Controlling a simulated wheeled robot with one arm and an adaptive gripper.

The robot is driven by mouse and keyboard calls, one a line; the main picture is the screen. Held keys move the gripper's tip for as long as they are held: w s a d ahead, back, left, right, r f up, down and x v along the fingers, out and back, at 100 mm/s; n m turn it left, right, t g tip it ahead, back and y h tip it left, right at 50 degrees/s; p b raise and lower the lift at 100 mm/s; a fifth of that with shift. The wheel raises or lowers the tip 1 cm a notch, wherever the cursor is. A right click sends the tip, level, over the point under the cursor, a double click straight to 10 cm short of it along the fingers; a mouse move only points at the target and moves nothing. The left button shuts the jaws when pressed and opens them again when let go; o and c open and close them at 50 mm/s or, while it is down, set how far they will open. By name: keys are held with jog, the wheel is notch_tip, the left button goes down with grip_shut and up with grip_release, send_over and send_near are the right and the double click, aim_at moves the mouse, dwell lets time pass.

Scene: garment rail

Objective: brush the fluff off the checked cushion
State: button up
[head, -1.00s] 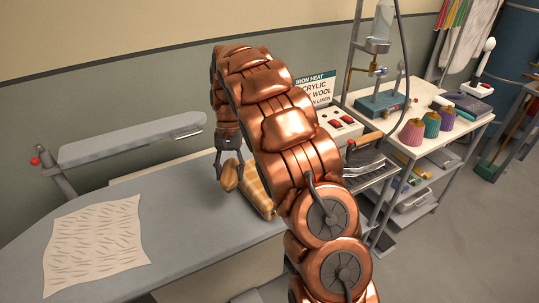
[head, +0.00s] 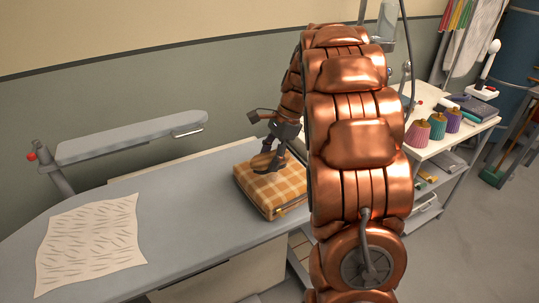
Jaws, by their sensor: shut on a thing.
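The checked cushion (head: 286,192), orange-tan with pale lines, lies flat on the grey ironing board (head: 190,232), near its right end. My gripper (head: 270,158) is over the far left part of the cushion, tilted. It is shut on a small brown brush (head: 261,162), which is at the cushion's top face. Whether its bristles touch the fabric cannot be told. The fingers partly cover the brush. I cannot make out any fluff at this size. My arm stands at the cushion's right.
A pale patterned cloth (head: 91,244) lies on the board's left part. A narrow sleeve board (head: 130,136) stands behind. A white trolley (head: 440,146) at the right holds coloured thread cones (head: 437,125). The board between cloth and cushion is clear.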

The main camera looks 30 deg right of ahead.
aim_at(270, 183)
notch_tip(270, 183, down, 6)
jog(key=b, duration=0.3)
jog(key=shift+f, duration=0.15)
jog(key=shift+d+f, duration=0.2)
jog(key=shift+d, duration=0.6)
jog(key=shift+c, duration=0.5)
jog(key=shift+d+b, duration=0.35)
jog(key=shift+d, duration=1)
jog(key=shift+w+a+b, duration=0.1)
jog(key=shift+b, duration=0.25)
jog(key=shift+a+r, duration=0.15)
jog(key=shift+a, duration=0.4)
jog(key=shift+a+p, duration=0.5)
jog(key=shift+a, duration=0.85)
jog(key=shift+a+r, duration=0.2)
jog(key=shift+r+p, duration=2.4)
jog(key=shift+r, duration=1.55)
